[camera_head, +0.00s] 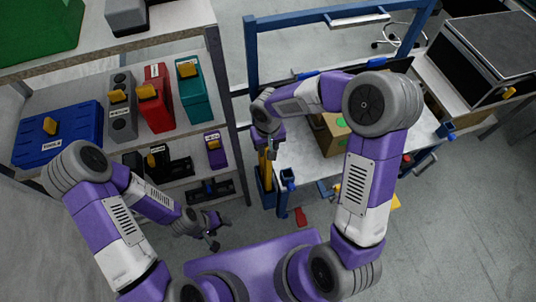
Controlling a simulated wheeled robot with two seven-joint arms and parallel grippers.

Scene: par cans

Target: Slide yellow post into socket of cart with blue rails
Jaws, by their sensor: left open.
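The yellow post (264,174) stands roughly upright at the near left corner of the cart with blue rails (250,52). My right gripper (268,150) is at the post's upper end, pointing down, and appears shut on it. The post's lower end is beside or inside a blue corner piece (267,200); I cannot tell which. Another blue corner socket (288,178) shows to its right. My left gripper (211,231) is open and empty, low in front of the shelf, well away from the post.
A shelf (222,90) on the left holds a blue case (58,134), a red case (158,100) and a teal case (192,96). A cardboard box (331,136) sits on the cart. A red piece (301,216) shows by the cart's front. A dark case (488,48) stands at the right.

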